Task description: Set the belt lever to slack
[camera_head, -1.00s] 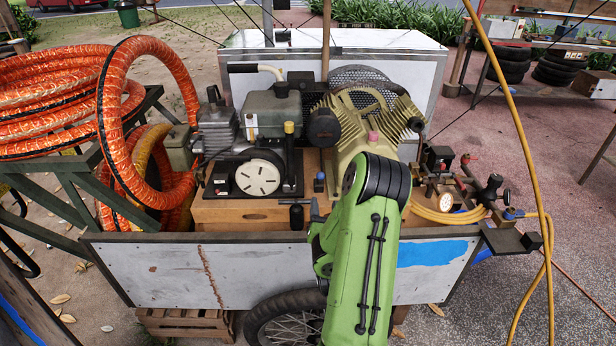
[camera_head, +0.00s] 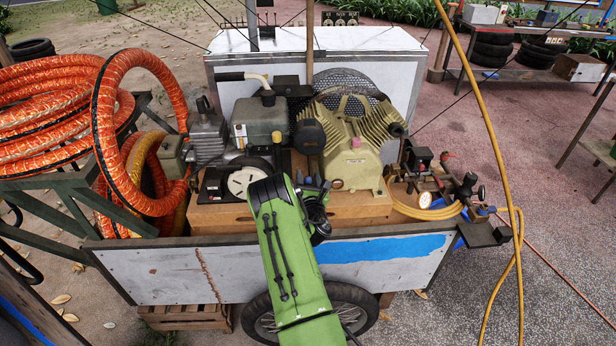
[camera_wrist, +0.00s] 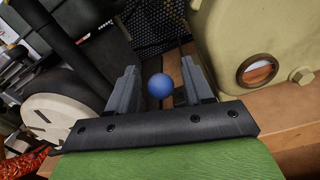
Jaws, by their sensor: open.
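A round blue knob (camera_wrist: 159,86) shows in the wrist view, between the two fingers of my gripper (camera_wrist: 159,70). I take it to be the end of the belt lever; its shaft is hidden under the knob. The fingers are apart, with a gap visible on each side of the knob. In the head view my gripper (camera_head: 314,186) is low over the wooden deck, between the engine and the tan compressor (camera_head: 352,155). My green arm covers part of this area, and the lever's setting cannot be told.
The engine's white disc (camera_wrist: 58,118) is left of my gripper, and the compressor's tan housing (camera_wrist: 255,40) is close on the right. The cart's white side panel (camera_head: 165,270) runs below my arm.

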